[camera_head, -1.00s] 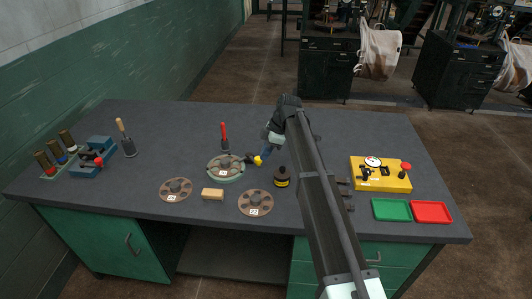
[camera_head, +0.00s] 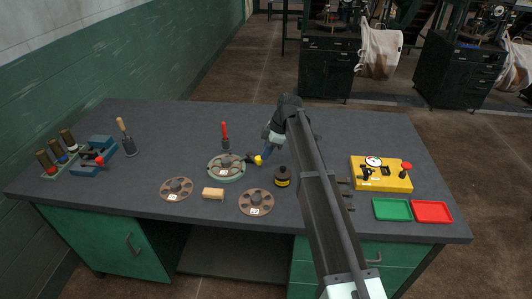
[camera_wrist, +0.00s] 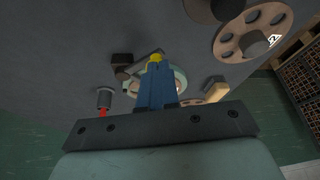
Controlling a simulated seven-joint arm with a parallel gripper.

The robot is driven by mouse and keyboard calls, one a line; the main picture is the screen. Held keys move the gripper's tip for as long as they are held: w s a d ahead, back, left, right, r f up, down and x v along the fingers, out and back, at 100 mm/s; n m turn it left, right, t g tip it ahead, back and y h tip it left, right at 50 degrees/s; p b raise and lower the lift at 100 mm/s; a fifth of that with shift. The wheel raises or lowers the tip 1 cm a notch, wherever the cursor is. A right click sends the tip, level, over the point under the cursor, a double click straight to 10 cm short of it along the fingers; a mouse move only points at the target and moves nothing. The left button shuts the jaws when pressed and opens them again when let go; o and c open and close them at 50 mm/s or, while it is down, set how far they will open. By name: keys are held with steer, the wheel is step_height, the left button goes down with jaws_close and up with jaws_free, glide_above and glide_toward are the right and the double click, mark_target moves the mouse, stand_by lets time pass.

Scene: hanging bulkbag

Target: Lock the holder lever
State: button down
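The round green holder (camera_head: 226,178) sits mid-table with a brown slotted disc (camera_head: 226,164) in it. Its dark lever (camera_head: 250,157) is at the holder's right rear and ends in a yellow knob (camera_head: 258,160). My gripper (camera_head: 263,157) reaches down at the knob. In the wrist view, the blue fingers of my gripper (camera_wrist: 156,66) are close together, with the yellow knob (camera_wrist: 154,57) just at their tips. The fingers hide part of the holder (camera_wrist: 180,78) and lever. I cannot tell whether they pinch the knob or only touch it.
A red-handled tool (camera_head: 224,134) stands behind the holder. Two loose discs (camera_head: 175,188) (camera_head: 256,202) and a wooden block (camera_head: 213,193) lie in front. A yellow fixture (camera_head: 385,182) is at right. The back of the table is clear.

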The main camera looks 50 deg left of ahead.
steer(key=w, duration=0.1)
steer(key=w+d, duration=0.1)
steer(key=w, duration=0.2)
steer(key=shift+w+d, duration=0.1)
steer(key=shift+d, duration=0.15)
steer(key=a+v, duration=0.1)
steer(key=v, duration=0.8)
steer(key=w+d+f+m, duration=0.2)
steer(key=d+f, duration=0.1)
steer(key=d, duration=0.5)
steer(key=s+a+f+m+y, duration=0.1)
steer(key=a+f+m, duration=0.1)
steer(key=m, duration=0.2)
steer(key=s+a+f+m+y, duration=0.1)
steer(key=a+f+m, duration=0.1)
steer(key=a+m, duration=0.1)
steer(key=s+a+f+m+y, duration=0.2)
steer(key=a+f+m, duration=0.1)
steer(key=m, duration=0.2)
steer(key=shift+a, duration=0.15)
steer(key=shift+s+a+r, duration=0.1)
steer(key=shift+s+a, duration=0.1)
steer(key=shift+s, duration=0.4)
steer(key=shift+s+a+r, duration=0.1)
steer(key=shift+s+a, duration=0.05)
steer(key=shift+s, duration=0.4)
steer(key=shift+s+a, duration=0.3)
steer(key=shift+s, duration=0.4)
